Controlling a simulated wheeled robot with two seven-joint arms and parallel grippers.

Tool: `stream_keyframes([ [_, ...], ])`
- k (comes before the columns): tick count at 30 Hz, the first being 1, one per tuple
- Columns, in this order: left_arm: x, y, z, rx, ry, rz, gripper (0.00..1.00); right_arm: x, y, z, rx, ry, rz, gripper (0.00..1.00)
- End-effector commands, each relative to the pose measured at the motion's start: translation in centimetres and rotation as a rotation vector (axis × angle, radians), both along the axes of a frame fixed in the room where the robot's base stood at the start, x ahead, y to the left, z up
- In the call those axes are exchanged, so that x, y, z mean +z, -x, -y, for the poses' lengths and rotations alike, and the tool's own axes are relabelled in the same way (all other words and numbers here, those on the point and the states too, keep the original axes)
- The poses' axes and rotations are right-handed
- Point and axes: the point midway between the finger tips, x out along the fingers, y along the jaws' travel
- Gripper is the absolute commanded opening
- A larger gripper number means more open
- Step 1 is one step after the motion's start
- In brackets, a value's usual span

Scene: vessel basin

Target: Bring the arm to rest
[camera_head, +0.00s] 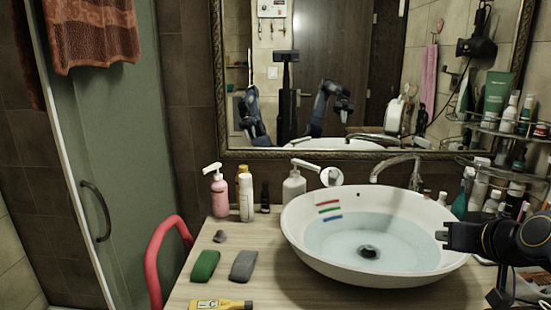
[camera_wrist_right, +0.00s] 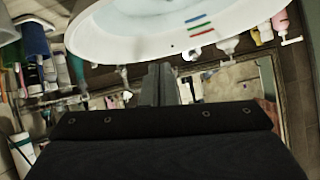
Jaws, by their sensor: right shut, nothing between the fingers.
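My right gripper (camera_head: 446,235) comes in from the right edge in the head view, level with the right rim of the white basin (camera_head: 300,245). Its fingers are together with nothing between them. In the wrist view the shut fingers (camera_wrist_right: 160,84) point toward the basin's rim (camera_wrist_right: 140,52); I cannot tell the exact gap. The basin holds clear water above a dark drain (camera_head: 369,252), and red, green and blue strips (camera_head: 329,209) mark its inner wall. My left gripper is outside the head view.
A green sponge (camera_head: 205,266), a grey sponge (camera_head: 244,265) and a yellow tube (camera_head: 222,305) lie on the wooden counter (camera_head: 275,285). Pump bottles stand behind, near the faucet (camera_head: 398,165). A wire rack (camera_head: 505,127) of bottles crowds the right. A mirror (camera_head: 320,60) hangs behind.

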Motion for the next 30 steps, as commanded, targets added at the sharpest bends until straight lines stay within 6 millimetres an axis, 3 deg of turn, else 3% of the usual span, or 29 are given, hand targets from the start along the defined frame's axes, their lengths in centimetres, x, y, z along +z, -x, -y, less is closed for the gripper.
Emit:
stream_keyframes([
  [5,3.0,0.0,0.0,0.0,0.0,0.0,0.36,-1.8,6.1,-6.4,0.075,-0.098,-0.135,0.0],
  [9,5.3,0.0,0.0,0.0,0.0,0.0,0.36,-5.3,12.9,-11.7,0.131,-0.182,-0.292,0.0],
  [12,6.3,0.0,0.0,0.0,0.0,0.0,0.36,-7.8,17.0,-14.2,0.154,-0.221,-0.388,0.0],
  [15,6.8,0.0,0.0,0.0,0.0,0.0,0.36,-9.6,19.6,-15.6,0.165,-0.242,-0.452,0.0],
  [19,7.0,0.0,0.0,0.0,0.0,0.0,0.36,-10.8,21.0,-16.3,0.17,-0.251,-0.49,0.0],
  [30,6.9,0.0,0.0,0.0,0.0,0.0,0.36,-11.0,21.1,-16.3,0.17,-0.252,-0.493,0.0],
])
